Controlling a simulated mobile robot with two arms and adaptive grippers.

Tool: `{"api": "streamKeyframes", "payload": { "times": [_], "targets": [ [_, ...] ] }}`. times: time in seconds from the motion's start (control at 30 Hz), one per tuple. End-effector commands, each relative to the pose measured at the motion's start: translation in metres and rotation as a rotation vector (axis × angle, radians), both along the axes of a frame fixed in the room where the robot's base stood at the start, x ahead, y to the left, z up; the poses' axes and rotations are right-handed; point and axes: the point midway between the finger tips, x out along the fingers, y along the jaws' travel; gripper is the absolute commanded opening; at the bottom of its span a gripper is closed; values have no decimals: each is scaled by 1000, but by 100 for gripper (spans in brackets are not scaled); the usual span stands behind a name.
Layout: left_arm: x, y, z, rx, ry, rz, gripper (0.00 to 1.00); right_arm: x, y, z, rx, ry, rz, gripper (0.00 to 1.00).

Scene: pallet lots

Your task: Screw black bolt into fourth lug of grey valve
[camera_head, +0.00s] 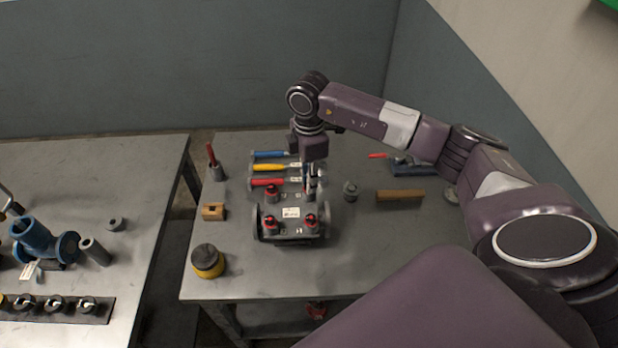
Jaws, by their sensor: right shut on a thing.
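The grey valve (290,237) stands on the right-hand table, with a white label on top and dark round flanges at its sides. Red-topped dark pieces show at its front left, front right (311,221) and back left (271,190) corners. My right gripper (310,190) points down at the valve's back right corner. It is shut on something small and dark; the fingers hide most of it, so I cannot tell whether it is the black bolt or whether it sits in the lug. My left gripper is not in view.
Blue, yellow and red-handled tools (268,167) lie behind the valve. A wooden block (213,211), a yellow-black round item (207,261), a grey cylinder (350,191) and a wooden bar (400,196) surround it. A blue valve (42,241) stands on the left table. The right table's front is clear.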

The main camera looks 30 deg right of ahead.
Motion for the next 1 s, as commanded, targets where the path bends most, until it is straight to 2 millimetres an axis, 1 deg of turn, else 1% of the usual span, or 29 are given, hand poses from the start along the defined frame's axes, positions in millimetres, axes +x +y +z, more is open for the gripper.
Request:
{"api": "streamKeyframes", "payload": {
  "times": [0.07,0.1,0.2,0.47,0.57,1.0],
  "targets": [
    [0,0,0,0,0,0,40,0,0,0,0,0,2,0],
    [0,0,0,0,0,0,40,0,0,0,0,0,2,18],
    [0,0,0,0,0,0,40,0,0,0,0,0,3,29],
    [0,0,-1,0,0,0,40,0,0,0,0,-1,9,29],
    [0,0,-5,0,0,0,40,0,0,-2,0,-2,72,29],
    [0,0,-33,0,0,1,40,0,0,-3,-1,-1,703,29]
  ]
}}
